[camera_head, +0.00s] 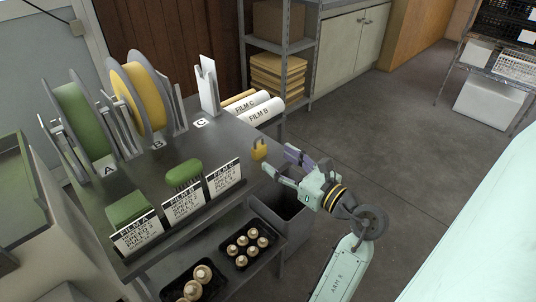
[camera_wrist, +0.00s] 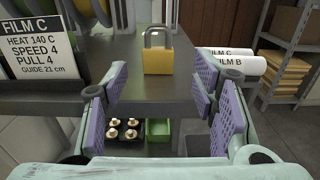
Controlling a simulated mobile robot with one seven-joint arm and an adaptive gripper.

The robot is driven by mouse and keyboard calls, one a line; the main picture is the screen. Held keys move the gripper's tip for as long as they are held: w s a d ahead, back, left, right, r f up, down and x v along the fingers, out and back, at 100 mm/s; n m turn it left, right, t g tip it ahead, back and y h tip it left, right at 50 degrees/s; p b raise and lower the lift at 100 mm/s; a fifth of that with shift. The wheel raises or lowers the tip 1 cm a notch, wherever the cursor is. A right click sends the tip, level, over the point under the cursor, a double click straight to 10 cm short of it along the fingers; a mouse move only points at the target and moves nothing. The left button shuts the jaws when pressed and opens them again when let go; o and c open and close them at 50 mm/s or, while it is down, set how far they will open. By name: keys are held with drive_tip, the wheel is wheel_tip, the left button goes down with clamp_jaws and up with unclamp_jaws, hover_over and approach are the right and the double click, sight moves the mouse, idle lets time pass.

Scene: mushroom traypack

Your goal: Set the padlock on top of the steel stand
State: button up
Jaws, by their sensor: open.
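The padlock (camera_head: 260,149), with a yellow body and grey shackle, stands upright near the right edge of the dark bench top (camera_head: 150,190). In the wrist view the padlock (camera_wrist: 157,61) is ahead, between the lines of my fingers and beyond their tips. My gripper (camera_head: 283,164) is open and empty, just off the bench edge to the right of the padlock. A pale upright metal holder (camera_head: 208,88) stands behind the padlock by the label C; I cannot tell whether this is the steel stand.
Film spools, green (camera_head: 82,120) and yellow (camera_head: 149,95), stand on the bench's left. Film cards (camera_head: 184,202) line its front, with green blocks behind. White film rolls (camera_head: 262,112) lie at the back right. Mushroom trays (camera_head: 250,244) sit below. Open floor lies right.

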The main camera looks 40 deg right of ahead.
drive_tip(key=s+b, duration=0.1)
drive_tip(key=s, duration=0.5)
drive_tip(key=shift+d, duration=0.2)
idle(1.3)
